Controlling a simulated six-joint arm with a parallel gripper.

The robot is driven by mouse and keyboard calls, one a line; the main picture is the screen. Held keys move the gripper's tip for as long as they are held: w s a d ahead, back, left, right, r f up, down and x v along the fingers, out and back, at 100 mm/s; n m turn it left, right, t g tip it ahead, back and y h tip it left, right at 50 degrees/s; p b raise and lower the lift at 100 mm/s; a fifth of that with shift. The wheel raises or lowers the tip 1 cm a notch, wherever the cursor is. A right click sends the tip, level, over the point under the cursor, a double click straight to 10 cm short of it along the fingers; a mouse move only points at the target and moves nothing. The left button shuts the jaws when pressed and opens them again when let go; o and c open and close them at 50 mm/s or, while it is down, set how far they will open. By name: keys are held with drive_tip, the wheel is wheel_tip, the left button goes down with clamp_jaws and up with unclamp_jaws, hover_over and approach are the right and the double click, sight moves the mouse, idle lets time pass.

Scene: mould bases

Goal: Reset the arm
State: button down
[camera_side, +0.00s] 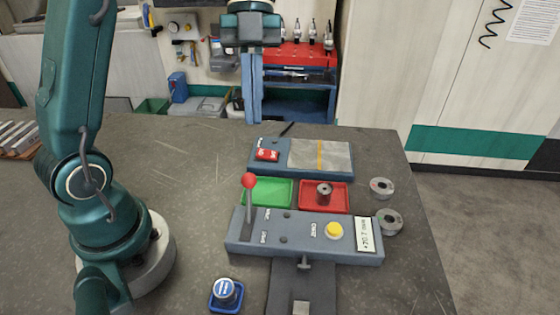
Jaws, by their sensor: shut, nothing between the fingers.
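My gripper (251,46) hangs high at the top of the side view, above the far edge of the workbench. It is shut and empty, well clear of everything on the bench. My teal arm stands at the left and runs out of the top of the frame, so its middle links are hidden. A grey control box (300,246) sits on the bench, with a red-knobbed lever (249,182) standing upright at its left and a yellow button (334,230) at its right.
Behind the box are an empty green tray (268,192), a red tray (338,206) holding a metal part (324,191), and a panel with a red switch (267,155). Two metal discs (382,187) lie at right. A blue-capped item (227,290) stands in front. The bench's middle left is clear.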

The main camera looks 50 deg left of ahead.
drive_tip(key=shift+d, duration=0.1)
drive_tip(key=s+d+r+n+t+y, duration=0.2)
drive_tip(key=s+d+r+n+t, duration=0.15)
drive_tip(key=s, duration=0.35)
wheel_tip(320, 180, down, 7)
drive_tip(key=a+n+t+y, duration=0.1)
drive_tip(key=n+t, duration=0.1)
drive_tip(key=n, duration=0.8)
drive_tip(key=s+a+n+t+y, duration=0.1)
drive_tip(key=n+t, duration=0.2)
drive_tip(key=n, duration=0.8)
drive_tip(key=shift+s+a, duration=0.15)
drive_tip(key=shift+a, duration=0.25)
